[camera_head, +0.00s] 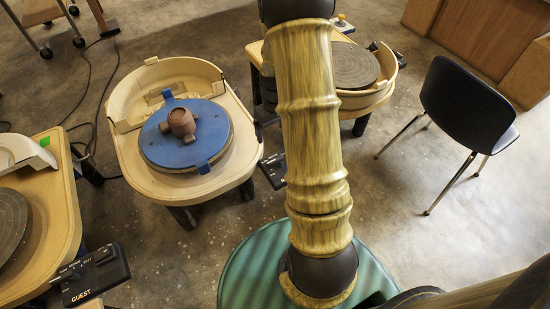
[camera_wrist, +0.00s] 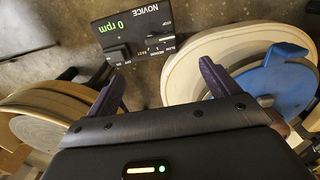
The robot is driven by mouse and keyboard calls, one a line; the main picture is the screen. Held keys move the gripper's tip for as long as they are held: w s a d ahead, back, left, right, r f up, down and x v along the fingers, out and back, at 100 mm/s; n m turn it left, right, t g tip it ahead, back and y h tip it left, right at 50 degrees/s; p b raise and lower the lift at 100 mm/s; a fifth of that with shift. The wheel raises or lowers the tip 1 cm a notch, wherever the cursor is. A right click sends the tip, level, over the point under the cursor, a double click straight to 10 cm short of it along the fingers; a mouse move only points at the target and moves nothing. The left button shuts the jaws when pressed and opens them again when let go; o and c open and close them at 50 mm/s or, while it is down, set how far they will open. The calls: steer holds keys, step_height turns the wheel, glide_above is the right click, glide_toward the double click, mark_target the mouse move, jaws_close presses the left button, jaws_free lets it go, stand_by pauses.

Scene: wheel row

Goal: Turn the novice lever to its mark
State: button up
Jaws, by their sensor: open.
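The black NOVICE control panel (camera_wrist: 134,42) lies ahead of my gripper in the wrist view, its lettering upside down. Its green display (camera_wrist: 117,25) reads 0 rpm. A dark raised piece (camera_wrist: 118,54) on the panel may be the lever; its setting and the mark are too small to make out. My gripper (camera_wrist: 163,86) is open and empty, its two fingers apart, with the panel beyond them. In the head view a small dark panel (camera_head: 272,170) beside the blue-topped wheel seems to be the same one; my gripper is hidden there.
The blue wheel head (camera_head: 185,135) carries a brown pot (camera_head: 182,123). Another wheel (camera_head: 355,66) stands behind my arm. A GUEST panel (camera_head: 90,275) is at lower left. A black chair (camera_head: 468,105) stands right. Concrete floor lies open between them.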

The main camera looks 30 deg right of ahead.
mark_target(275, 160)
step_height(275, 160, down, 16)
steer(key=b, duration=0.4)
steer(key=shift+r, duration=0.25)
steer(key=shift+c, duration=0.2)
steer(key=c, duration=0.9)
